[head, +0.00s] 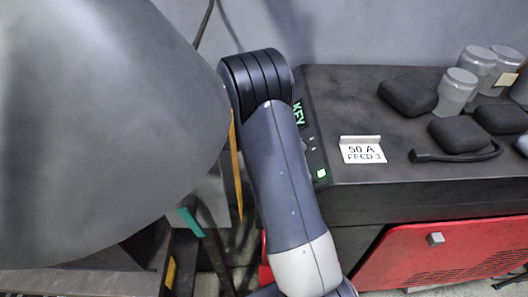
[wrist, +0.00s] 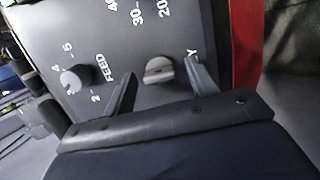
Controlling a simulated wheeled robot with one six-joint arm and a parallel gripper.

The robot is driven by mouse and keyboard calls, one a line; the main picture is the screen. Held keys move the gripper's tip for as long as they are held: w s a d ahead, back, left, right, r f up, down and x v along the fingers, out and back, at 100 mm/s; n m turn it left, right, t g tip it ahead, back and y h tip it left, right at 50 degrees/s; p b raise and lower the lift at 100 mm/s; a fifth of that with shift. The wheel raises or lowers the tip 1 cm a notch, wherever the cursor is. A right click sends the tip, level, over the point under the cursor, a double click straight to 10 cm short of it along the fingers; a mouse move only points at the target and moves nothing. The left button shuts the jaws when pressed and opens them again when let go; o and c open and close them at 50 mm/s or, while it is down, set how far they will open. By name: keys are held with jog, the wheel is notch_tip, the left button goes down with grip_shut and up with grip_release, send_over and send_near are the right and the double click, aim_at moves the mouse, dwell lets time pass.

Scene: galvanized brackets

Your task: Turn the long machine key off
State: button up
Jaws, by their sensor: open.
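In the wrist view a grey key knob (wrist: 158,70) with a raised grip sits on the dark control panel (wrist: 175,28), beside a label ending in Y. My gripper (wrist: 161,74) is open, with one finger on each side of the key knob. The right finger is close to it; I cannot tell whether it touches. In the head view a green-edged KEY label (head: 298,113) shows on the machine's side panel. My arm hides the key and my gripper there.
A FEED knob (wrist: 75,79) with numbers sits left of my left finger. In the head view the machine top (head: 340,95) carries a 50 A FEED 3 card (head: 362,150), dark blocks (head: 407,96) and clear jars (head: 456,88). A green light (head: 321,174) is lit. A red panel (head: 440,255) is below.

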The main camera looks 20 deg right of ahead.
notch_tip(320, 180, up, 10)
jog(key=b, duration=0.2)
dwell(0.3)
